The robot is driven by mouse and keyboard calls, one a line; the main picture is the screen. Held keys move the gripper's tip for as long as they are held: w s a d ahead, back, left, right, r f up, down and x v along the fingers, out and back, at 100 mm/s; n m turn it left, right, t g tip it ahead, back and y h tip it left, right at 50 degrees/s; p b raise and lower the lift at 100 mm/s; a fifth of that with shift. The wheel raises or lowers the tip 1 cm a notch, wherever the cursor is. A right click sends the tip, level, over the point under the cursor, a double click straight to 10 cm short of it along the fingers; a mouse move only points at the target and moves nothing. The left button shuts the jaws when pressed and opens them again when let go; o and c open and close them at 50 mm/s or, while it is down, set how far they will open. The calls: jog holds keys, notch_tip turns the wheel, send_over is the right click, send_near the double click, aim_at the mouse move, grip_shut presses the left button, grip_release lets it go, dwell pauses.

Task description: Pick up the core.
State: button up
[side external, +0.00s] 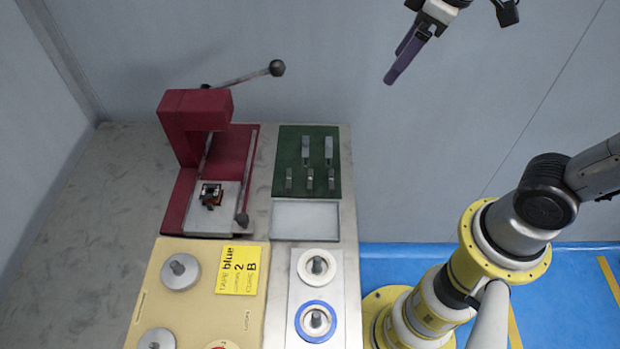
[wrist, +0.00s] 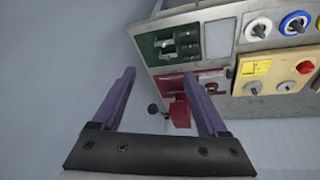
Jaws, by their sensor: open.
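Several small grey metal pieces, which look like cores, stand on a green mat (side external: 292,152) at the back right of the bench; two at the back (side external: 328,151) are taller than those in front (side external: 310,179). I cannot tell which one is core B. The green mat also shows in the wrist view (wrist: 160,48). A small dark and orange part (side external: 210,194) sits in the red press (side external: 190,108). My gripper (side external: 396,66) is high up, right of the bench and well away from the mat. Its purple fingers (wrist: 159,73) are apart with nothing between them.
An empty pale tray (side external: 306,220) lies in front of the mat. A white roll (side external: 317,267) and a blue-rimmed roll (side external: 315,321) stand nearer.

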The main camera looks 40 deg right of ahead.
jog(key=w+a+f+n+g, duration=0.2)
jog(key=w+a+f+n, duration=0.1)
jog(key=w+a+f, duration=0.45)
jog(key=n+g, duration=0.1)
jog(key=g, duration=0.1)
send_over(308, 178)
jog(key=shift+h, duration=0.3)
jog(key=f, duration=1.4)
jog(key=shift+s+d, duration=0.2)
jog(key=shift+s, duration=0.2)
jog(key=shift+w+a+f, duration=0.1)
jog(key=shift+w+f, duration=0.1)
jog(key=shift+f, duration=1.2)
jog(key=shift+w+a+f, duration=0.1)
jog(key=shift+w+f, duration=0.05)
jog(key=shift+f, duration=1.2)
jog(key=c, duration=1)
jog(key=shift+r, duration=0.1)
